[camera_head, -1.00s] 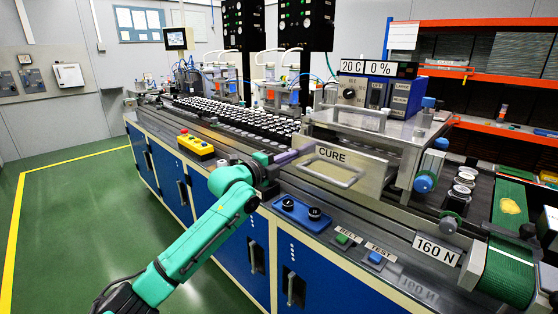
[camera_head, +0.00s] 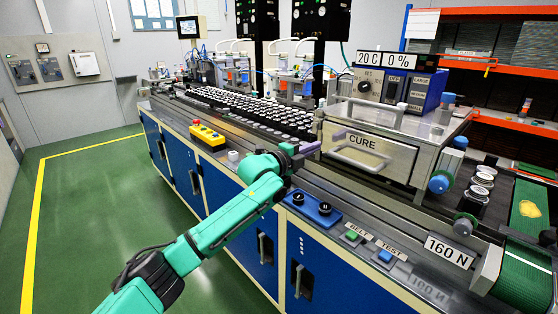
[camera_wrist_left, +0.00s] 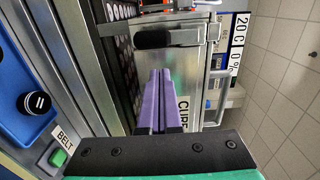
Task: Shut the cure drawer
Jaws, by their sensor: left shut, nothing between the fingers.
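The cure drawer's metal front (camera_head: 345,153), with its CURE label and bar handle, sits against the oven housing (camera_head: 385,115), with no clear gap showing. My left gripper (camera_head: 311,148) has purple fingers, shut and empty, beside the left edge of the drawer front. My right gripper is in neither view.
A blue two-knob box (camera_head: 312,208) and the BELT (camera_head: 353,236) and TEST (camera_head: 385,256) buttons lie along the bench edge below my arm. A yellow button box (camera_head: 208,137) is to the left. A green belt (camera_head: 525,265) is at right. The green floor at left is clear.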

